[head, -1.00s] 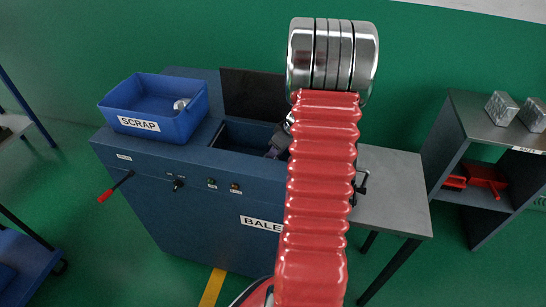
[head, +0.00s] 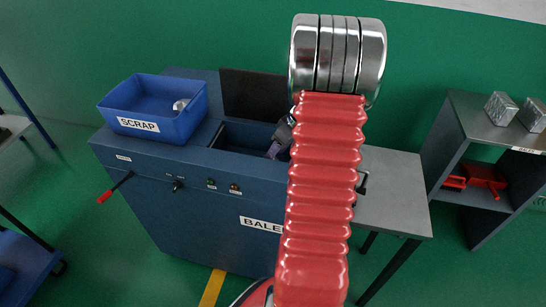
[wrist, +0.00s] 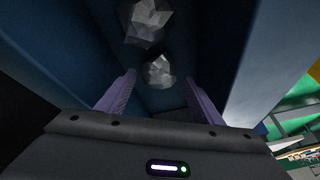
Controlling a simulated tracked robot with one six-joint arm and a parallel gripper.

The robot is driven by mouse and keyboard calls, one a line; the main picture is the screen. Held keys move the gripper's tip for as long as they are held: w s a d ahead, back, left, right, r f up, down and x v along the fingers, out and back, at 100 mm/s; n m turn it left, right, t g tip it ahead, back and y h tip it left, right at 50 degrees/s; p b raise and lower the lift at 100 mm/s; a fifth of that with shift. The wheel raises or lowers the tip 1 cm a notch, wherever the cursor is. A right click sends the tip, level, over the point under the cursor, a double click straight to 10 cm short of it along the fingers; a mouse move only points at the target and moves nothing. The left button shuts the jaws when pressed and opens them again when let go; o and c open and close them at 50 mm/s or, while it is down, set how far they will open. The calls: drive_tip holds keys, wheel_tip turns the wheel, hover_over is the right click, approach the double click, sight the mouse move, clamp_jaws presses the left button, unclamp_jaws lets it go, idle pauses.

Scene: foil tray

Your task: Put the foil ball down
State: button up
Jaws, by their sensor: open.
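My gripper (head: 274,150) is open and reaches into the baler's open chamber (head: 232,137), partly hidden by my red arm in the head view. In the wrist view my two purple fingers (wrist: 159,82) stand apart. A crumpled silver foil ball (wrist: 158,72) shows between and just beyond the fingertips, touching neither as far as I can see. A second foil ball (wrist: 145,20) shows further up in that view, inside the same dark blue walls. The head view does not show the chamber floor or these balls.
A blue SCRAP bin (head: 138,122) stands on the baler's left top, with a silver ball (head: 181,104) in it. The raised dark lid (head: 252,92) is behind the chamber. A grey side table (head: 395,190) is at right. A shelf (head: 475,125) holds two silver blocks.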

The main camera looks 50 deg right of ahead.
drive_tip(key=v, duration=0.9)
drive_tip(key=shift+s+r, duration=0.1)
drive_tip(key=shift+r, duration=0.05)
idle(0.4)
drive_tip(key=shift+g+h, duration=0.3)
drive_tip(key=w+a+r, duration=0.1)
drive_tip(key=a, duration=0.2)
drive_tip(key=w+a+r, duration=0.1)
drive_tip(key=a+r, duration=0.1)
drive_tip(key=a, duration=0.1)
drive_tip(key=a+r, duration=0.2)
drive_tip(key=a, duration=0.2)
drive_tip(key=shift+w, duration=0.4)
drive_tip(key=a+r, duration=0.4)
drive_tip(key=a, duration=0.8)
drive_tip(key=s+a+r+t, duration=0.1)
drive_tip(key=s+a, duration=0.4)
drive_tip(key=a, duration=0.3)
drive_tip(key=s+a+r+m+t+h, duration=0.1)
drive_tip(key=s+a+r, duration=0.1)
drive_tip(key=s+a, duration=0.3)
drive_tip(key=shift+s+a+r+h, duration=0.25)
drive_tip(key=shift+s+a+h, duration=0.05)
drive_tip(key=shift+a, duration=2.05)
